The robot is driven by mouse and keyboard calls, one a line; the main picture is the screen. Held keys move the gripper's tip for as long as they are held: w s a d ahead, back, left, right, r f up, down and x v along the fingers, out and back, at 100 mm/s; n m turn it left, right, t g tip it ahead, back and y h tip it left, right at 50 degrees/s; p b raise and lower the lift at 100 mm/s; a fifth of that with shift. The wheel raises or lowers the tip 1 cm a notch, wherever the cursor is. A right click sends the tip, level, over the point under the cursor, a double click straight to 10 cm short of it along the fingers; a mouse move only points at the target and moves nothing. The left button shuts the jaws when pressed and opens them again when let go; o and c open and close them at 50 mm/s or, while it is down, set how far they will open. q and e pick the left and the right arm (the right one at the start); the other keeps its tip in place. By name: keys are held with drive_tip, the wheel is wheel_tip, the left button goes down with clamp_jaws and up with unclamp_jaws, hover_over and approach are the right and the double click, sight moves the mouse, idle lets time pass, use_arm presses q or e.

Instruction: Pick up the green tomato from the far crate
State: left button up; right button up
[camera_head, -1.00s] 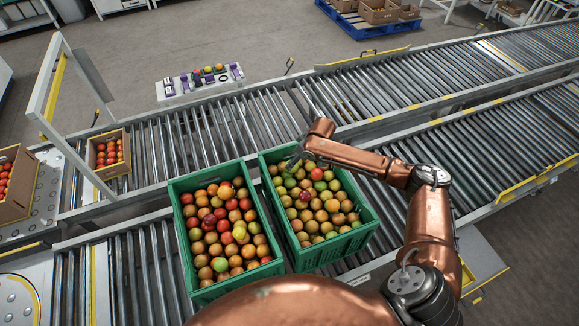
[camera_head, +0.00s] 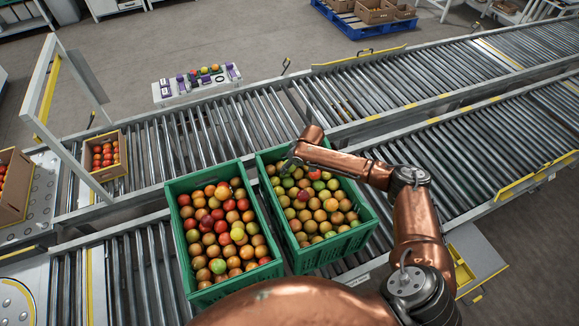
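Two green crates stand side by side on the near conveyor, a left crate (camera_head: 175,232) and a right crate (camera_head: 337,256). Both are full of mixed red, orange and green tomatoes. Several greenish tomatoes show near the back of the right crate, one of them here (camera_head: 288,182). A green tomato (camera_head: 218,266) also lies near the front of the left crate. My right gripper (camera_head: 287,166) points down over the back left part of the right crate, close above the tomatoes. Its fingers are small and partly hidden by the wrist, so their opening is unclear. My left gripper is out of view.
A cardboard box of red tomatoes (camera_head: 118,166) sits on the far conveyor, below a white frame (camera_head: 47,90). A grey panel with small coloured items (camera_head: 170,93) stands beyond that conveyor. The far rollers behind the crates are clear.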

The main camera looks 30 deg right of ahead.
drive_tip(key=c, duration=0.6)
drive_tip(key=shift+o, duration=0.2)
drive_tip(key=shift+r, duration=0.1)
